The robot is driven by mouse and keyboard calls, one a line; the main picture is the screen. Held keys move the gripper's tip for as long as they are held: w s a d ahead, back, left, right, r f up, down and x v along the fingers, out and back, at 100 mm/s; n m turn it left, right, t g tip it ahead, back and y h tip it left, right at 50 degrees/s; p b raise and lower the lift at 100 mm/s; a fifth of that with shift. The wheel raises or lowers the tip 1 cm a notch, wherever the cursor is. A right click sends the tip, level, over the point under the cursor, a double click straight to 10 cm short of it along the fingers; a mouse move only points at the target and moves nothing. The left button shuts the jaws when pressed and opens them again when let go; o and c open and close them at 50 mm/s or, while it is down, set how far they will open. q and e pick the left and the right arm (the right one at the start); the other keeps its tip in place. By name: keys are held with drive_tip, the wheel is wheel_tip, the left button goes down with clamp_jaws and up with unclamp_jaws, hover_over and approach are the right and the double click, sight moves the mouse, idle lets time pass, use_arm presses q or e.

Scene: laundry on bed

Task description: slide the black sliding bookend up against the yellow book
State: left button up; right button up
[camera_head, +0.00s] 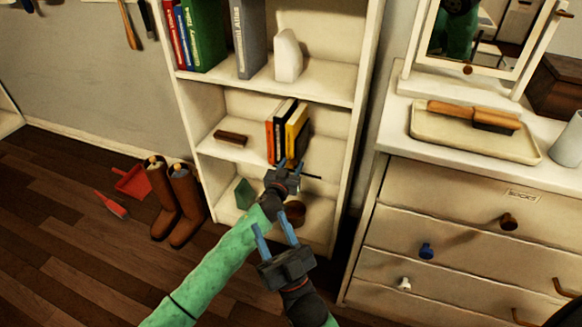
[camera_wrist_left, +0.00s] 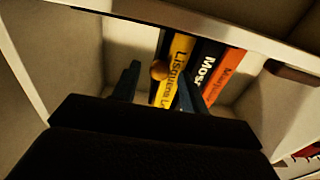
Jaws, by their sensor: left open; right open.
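The yellow book (camera_head: 295,128) stands on the middle shelf, right of a black book and an orange book. The black bookend (camera_head: 303,146) is a dark upright panel just right of it. In the left wrist view the yellow book (camera_wrist_left: 180,65) is beside the dark bookend edge (camera_wrist_left: 162,44), with a round brown knob (camera_wrist_left: 159,70) in front. I cannot tell whether bookend and book touch. My left gripper (camera_head: 290,165) is open in front of them, its fingers (camera_wrist_left: 158,78) on either side of the knob in that view. My right gripper (camera_head: 273,228) is open and empty, lower down.
A thin dark bar (camera_head: 312,177) shows at the shelf front. A brown block (camera_head: 231,138) lies left of the books. The upper shelf board (camera_head: 310,85) is above my left gripper. Boots (camera_head: 178,200) stand left, and a dresser (camera_head: 440,195) stands right.

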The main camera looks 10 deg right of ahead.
use_arm(q)
drive_tip(key=shift+s+a, duration=0.25)
drive_tip(key=shift+s, duration=0.1)
drive_tip(key=v, duration=0.7)
drive_tip(key=shift+p, duration=0.45)
use_arm(e)
wheel_tip(320, 180, down, 10)
drive_tip(key=w+a+g+h, duration=0.1)
drive_tip(key=w+g, duration=0.1)
drive_tip(key=g, duration=0.1)
drive_tip(key=shift+w+r, duration=0.2)
drive_tip(key=shift+w, duration=0.15)
drive_tip(key=shift+a, duration=0.1)
